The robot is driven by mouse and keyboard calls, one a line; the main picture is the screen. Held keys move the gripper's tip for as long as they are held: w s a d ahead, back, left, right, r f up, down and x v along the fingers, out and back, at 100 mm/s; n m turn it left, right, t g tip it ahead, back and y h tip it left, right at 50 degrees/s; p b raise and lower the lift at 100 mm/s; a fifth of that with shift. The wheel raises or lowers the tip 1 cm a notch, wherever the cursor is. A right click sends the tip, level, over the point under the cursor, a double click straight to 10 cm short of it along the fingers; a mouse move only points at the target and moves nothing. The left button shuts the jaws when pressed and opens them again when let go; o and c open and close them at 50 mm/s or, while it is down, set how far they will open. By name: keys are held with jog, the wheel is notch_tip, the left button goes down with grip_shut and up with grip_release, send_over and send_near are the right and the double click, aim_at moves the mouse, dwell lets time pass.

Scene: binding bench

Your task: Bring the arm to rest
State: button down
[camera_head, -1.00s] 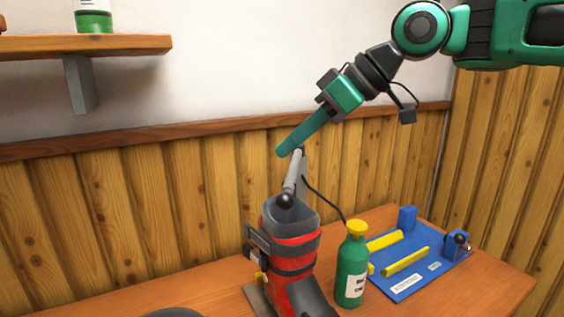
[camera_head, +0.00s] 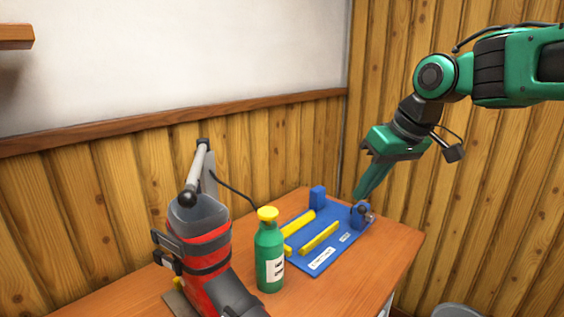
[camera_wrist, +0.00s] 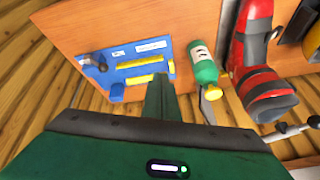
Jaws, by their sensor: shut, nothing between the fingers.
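My gripper (camera_head: 358,194) hangs from my arm on the right of the head view, with its green fingers together, pointing down and to the left. Nothing is between the fingers. In the head view its tip overlaps the area beside the right blue block of the jig on the bench. Whether there is a gap in depth to the jig is hard to tell from the head view.
On the bench (camera_head: 372,283) are a blue jig board (camera_head: 335,238) with yellow bars, a green bottle (camera_head: 270,255) with a yellow cap, and a red and grey ski boot (camera_head: 207,250) under a grey lever (camera_head: 197,172). A wood-panelled wall (camera_head: 100,190) stands behind. A round grey bin (camera_head: 458,310) is at lower right.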

jog(key=s+d+f+m+g+h, duration=0.1)
jog(key=s+d+f+m, duration=0.2)
jog(key=s+d+f, duration=0.4)
jog(key=s+d+f+m+g+h, duration=0.1)
jog(key=s+d+f+m+h, duration=0.25)
jog(key=d, duration=0.65)
jog(key=s+d+f+m+g, duration=0.1)
jog(key=s+d+f+m, duration=0.1)
jog(key=s, duration=0.6)
jog(key=s+d+f+m+g+y, duration=0.1)
jog(key=s+d+f+m, duration=0.2)
jog(key=s, duration=0.4)
jog(key=shift+s+d+f, duration=0.4)
jog(key=shift+d+f, duration=0.4)
jog(key=shift+d, duration=0.05)
jog(key=shift+w+f, duration=0.25)
jog(key=shift+w, duration=0.4)
